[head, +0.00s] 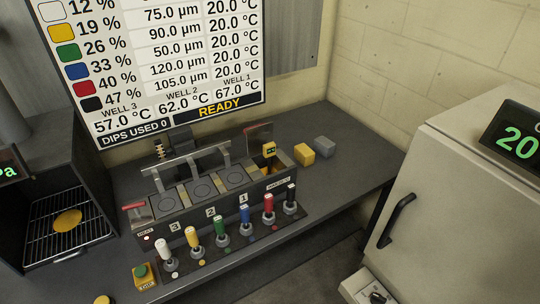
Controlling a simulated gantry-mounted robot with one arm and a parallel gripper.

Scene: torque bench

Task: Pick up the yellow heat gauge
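A small yellow device with a dark greenish display, which looks like the heat gauge (269,149), stands upright at the right end of the dark well unit (210,212). It sits by a yellowish-edged opening in the unit's top. Its lower part is hidden in or behind that opening; I cannot tell which. My gripper is not in this view.
A yellow block (304,151) and a grey block (324,147) lie right of the unit. Several coloured-handled tools (220,227) stand upright along its front. A white cabinet (455,190) stands at right, an open chamber with a rack (85,236) at left. The bench's right end is clear.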

